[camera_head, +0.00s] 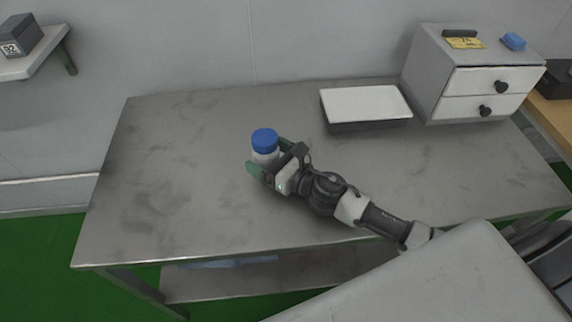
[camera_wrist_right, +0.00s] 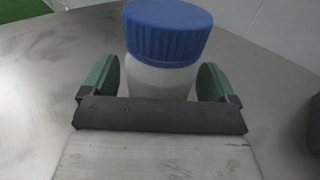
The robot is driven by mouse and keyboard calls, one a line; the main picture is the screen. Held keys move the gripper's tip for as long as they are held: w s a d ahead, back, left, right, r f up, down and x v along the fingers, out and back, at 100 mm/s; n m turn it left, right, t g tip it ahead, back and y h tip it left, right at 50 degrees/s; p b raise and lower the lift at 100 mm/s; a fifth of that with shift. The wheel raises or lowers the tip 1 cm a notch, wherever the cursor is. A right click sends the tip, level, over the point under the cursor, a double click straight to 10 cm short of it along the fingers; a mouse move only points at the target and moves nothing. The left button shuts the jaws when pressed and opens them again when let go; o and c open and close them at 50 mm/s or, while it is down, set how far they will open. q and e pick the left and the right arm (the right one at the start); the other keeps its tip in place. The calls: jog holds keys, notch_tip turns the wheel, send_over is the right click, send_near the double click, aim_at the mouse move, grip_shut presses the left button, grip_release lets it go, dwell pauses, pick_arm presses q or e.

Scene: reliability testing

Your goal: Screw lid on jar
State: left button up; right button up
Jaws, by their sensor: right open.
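A white jar (camera_wrist_right: 160,80) stands upright on the grey metal table (camera_head: 170,190). A blue ribbed lid (camera_head: 265,140) sits on top of the jar; it also shows in the right wrist view (camera_wrist_right: 168,32). My right gripper (camera_head: 267,158) is open, with its green fingers on either side of the jar's body, below the lid. In the right wrist view, small gaps show between the fingers and the jar. The jar's lower part is hidden by the gripper. My left gripper is not in view.
A white-topped flat box (camera_head: 365,104) lies at the back of the table. A grey two-drawer cabinet (camera_head: 470,75) stands at the back right, with a yellow label and blue object (camera_head: 513,41) on top. The table's left side is clear. A wall shelf (camera_head: 40,62) is at upper left.

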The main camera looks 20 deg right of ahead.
jog(key=v, duration=0.2)
jog(key=b+v, duration=0.1)
jog(key=v, duration=0.2)
jog(key=shift+s+d+f, duration=0.15)
jog(key=shift+s+f, duration=0.1)
jog(key=b+v, duration=0.1)
jog(key=v, duration=0.4)
jog(key=shift+r, duration=0.1)
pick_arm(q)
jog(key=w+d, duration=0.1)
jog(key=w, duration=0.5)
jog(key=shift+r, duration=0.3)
pick_arm(e)
jog(key=shift+s+d+r, duration=0.15)
jog(key=shift+s+d, duration=0.1)
jog(key=shift+s, duration=0.25)
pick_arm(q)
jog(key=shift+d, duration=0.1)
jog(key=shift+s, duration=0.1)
